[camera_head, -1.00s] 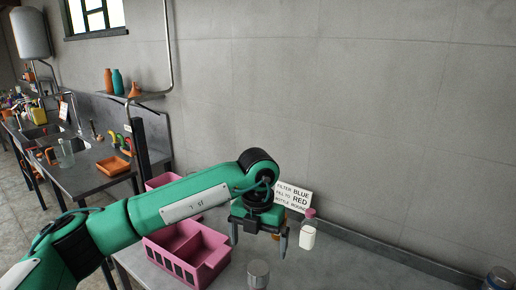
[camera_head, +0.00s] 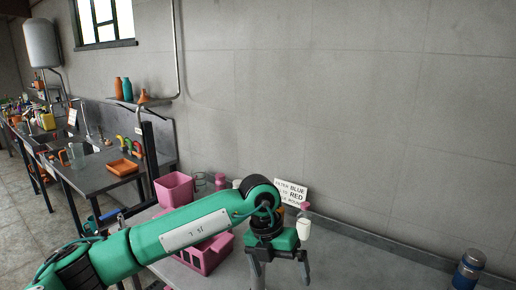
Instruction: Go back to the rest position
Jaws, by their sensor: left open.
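My left gripper (camera_head: 281,271) hangs over the grey table, pointing down, with its two fingers apart and nothing between them. My green left arm comes in from the left and hides part of the table. My right gripper is not in the picture. A white bottle with a pink cap (camera_head: 304,228) stands just behind the gripper, partly hidden by it. A white sign with the words BLUE and RED (camera_head: 291,192) stands behind the arm, its left edge covered.
A pink divided crate (camera_head: 217,252) lies under the arm. A pink bin (camera_head: 174,188) and clear glassware (camera_head: 221,181) stand behind it. A blue-grey canister (camera_head: 469,268) stands at right. The table between gripper and canister is clear. A sink bench with an orange tray (camera_head: 122,167) is at left.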

